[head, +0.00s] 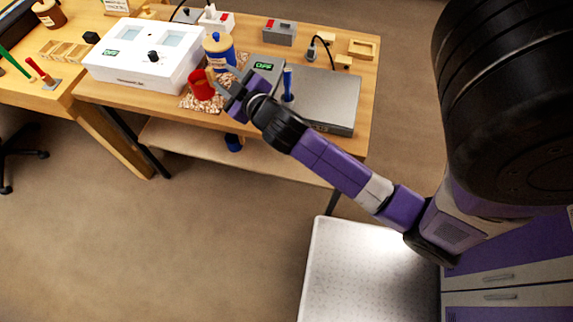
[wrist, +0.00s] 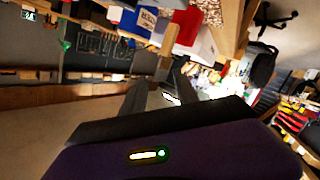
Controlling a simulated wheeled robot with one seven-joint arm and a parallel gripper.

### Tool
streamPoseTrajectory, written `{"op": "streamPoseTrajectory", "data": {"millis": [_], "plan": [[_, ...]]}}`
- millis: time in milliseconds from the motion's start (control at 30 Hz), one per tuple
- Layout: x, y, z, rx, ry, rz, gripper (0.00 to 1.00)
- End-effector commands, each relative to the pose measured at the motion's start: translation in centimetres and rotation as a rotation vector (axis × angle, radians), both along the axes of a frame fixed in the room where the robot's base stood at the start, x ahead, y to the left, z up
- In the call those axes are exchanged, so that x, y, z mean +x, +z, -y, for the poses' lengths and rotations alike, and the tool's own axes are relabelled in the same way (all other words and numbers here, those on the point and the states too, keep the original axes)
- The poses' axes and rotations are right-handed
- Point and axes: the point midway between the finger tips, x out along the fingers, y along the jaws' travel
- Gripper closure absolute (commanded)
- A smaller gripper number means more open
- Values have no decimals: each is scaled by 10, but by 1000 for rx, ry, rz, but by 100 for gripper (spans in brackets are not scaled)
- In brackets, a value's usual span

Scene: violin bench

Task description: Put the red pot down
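The red pot (head: 201,85) is upright, over the patch of pale wood chips (head: 195,104) on the wooden bench. I cannot tell whether its base touches them. My gripper (head: 222,84) is at the pot's right side, shut on its wooden handle (head: 211,76). In the wrist view, which is turned sideways, the handle (wrist: 187,29) runs to the fingertips (wrist: 168,72), and the pot's red side (wrist: 201,45) shows beyond it. The fingers hide part of the handle.
A blue labelled pot (head: 219,49) stands just behind the red pot. A grey hot plate (head: 325,98) with a blue-handled tool (head: 288,84) is to the right. The bench's front edge (head: 170,104) is close.

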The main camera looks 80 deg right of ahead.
Motion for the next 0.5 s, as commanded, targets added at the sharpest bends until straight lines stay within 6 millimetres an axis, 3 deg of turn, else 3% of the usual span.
{"op": "streamPoseTrajectory", "data": {"millis": [100,267,500], "plan": [[-24,-20,-55,28,150,-19,64],[-64,-34,-131,109,327,-17,64],[-139,-26,-232,303,507,22,64]]}}
